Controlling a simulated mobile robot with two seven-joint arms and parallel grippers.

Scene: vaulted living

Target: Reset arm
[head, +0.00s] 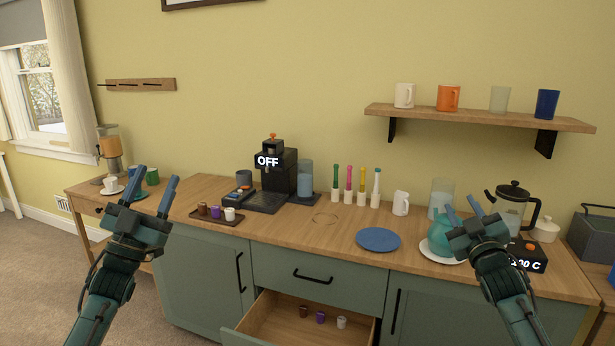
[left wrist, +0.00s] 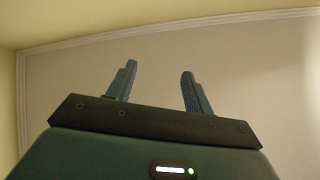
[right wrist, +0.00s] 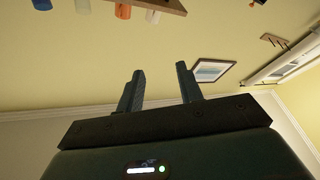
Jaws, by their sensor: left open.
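My left gripper (head: 148,194) is raised at the left of the head view, in front of the side table and cabinet. Its fingers are apart with nothing between them, and the left wrist view (left wrist: 157,85) shows only bare ceiling and wall behind them. My right gripper (head: 481,212) is raised at the right, in front of the counter and partly covering a teal kettle (head: 438,240). Its fingers are apart and empty in the right wrist view (right wrist: 160,88), with wall and ceiling behind. Neither gripper visibly holds anything.
A wooden counter (head: 300,222) bears a coffee machine (head: 283,170), a capsule tray (head: 198,219), a blue plate (head: 378,239) and a French press (head: 513,205). An open drawer (head: 275,325) juts out below with several capsules. A wall shelf (head: 475,119) holds several cups.

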